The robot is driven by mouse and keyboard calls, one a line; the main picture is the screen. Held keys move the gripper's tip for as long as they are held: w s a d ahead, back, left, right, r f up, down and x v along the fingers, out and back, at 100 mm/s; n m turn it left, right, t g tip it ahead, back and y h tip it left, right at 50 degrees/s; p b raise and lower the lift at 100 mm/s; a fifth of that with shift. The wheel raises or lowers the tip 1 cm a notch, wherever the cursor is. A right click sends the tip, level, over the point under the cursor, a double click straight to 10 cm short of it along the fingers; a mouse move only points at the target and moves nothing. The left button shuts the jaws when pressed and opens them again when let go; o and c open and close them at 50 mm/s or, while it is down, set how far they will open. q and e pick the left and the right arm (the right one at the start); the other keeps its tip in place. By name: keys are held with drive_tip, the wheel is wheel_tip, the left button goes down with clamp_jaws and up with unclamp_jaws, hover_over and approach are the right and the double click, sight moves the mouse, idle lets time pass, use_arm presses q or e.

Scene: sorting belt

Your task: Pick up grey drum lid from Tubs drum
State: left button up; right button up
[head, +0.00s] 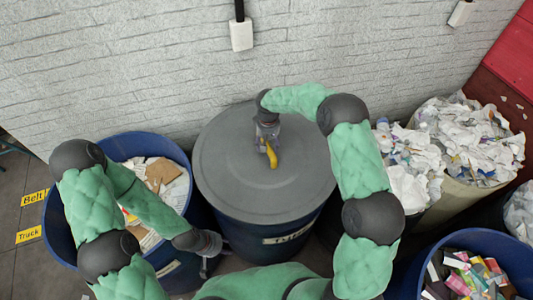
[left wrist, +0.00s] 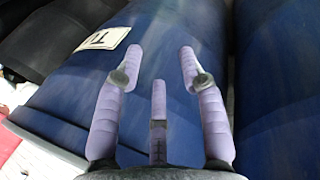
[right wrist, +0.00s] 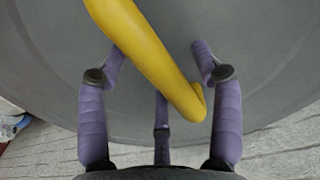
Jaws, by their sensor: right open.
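The grey drum lid (head: 226,176) lies on top of the blue Tubs drum (head: 259,237), whose white label is partly hidden by my arm. A yellow handle (head: 271,156) stands on the lid near its middle. My right gripper (head: 268,143) is over the handle. In the right wrist view the yellow handle (right wrist: 155,55) runs between the spread fingers of the right gripper (right wrist: 160,60), which is open. My left gripper (head: 212,250) is low at the drum's left side. In the left wrist view the left gripper (left wrist: 160,65) is open and empty, facing the blue drum wall.
A blue drum (head: 52,232) with cardboard and paper stands at the left. A bin (head: 467,205) heaped with white paper stands at the right, and a blue drum (head: 520,262) with colourful cartons is at the lower right. A brick wall (head: 150,60) is close behind.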

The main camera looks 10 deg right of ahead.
drive_tip(key=shift+f, duration=0.25)
idle(0.4)
clamp_jaws()
drive_tip(key=shift+w+r, duration=0.1)
drive_tip(key=shift+r, duration=0.05)
